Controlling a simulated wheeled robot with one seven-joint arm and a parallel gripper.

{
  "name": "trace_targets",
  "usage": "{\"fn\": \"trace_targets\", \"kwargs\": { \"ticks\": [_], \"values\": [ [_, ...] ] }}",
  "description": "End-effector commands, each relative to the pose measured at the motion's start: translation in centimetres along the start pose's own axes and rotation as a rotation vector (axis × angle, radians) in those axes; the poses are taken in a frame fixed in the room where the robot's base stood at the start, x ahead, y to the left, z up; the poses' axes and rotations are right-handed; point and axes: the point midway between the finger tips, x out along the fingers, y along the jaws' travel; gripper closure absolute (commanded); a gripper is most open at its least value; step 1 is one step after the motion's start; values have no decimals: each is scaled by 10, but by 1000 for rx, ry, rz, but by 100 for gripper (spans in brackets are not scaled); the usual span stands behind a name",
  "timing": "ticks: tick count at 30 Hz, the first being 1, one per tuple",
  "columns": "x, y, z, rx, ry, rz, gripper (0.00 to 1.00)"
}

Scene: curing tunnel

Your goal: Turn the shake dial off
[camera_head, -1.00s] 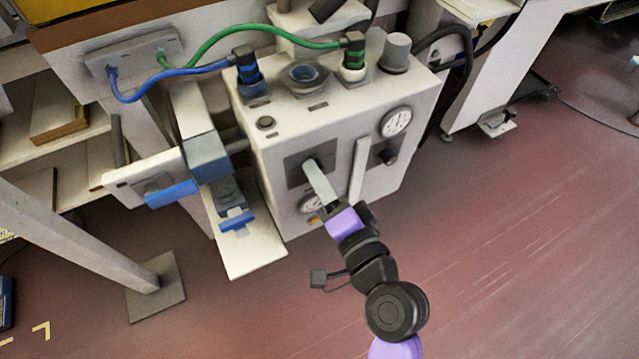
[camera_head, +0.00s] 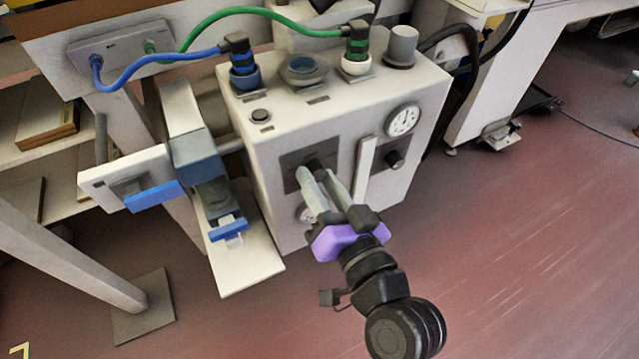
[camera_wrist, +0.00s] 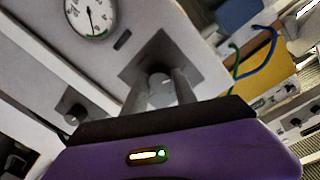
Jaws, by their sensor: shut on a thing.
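In the wrist view the dial (camera_wrist: 160,80) shows between the fingertips, in front of the same plate (camera_wrist: 146,62). The fingers hide much of the dial, and I cannot read its setting. A second, smaller black knob (camera_head: 394,159) sits to the right on the same face.
A round gauge (camera_head: 403,120) is at the upper right of the face, above the small knob. A pale vertical bar (camera_head: 365,168) stands close right of my gripper. A blue cable (camera_head: 160,70) and a green cable (camera_head: 255,12) run to the box top. Open floor lies right.

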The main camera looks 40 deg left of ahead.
Motion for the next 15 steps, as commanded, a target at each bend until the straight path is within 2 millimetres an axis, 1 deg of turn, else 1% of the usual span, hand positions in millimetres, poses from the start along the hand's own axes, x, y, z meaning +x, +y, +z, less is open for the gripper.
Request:
{"fn": "trace_targets", "kwargs": {
  "ticks": [1, 14, 15],
  "values": [
    [0, 1, 3, -5, -6, 0, 100],
    [0, 0, 3, -16, -6, 1, 100],
    [0, 0, 3, -16, -6, 1, 65]
  ]
}}
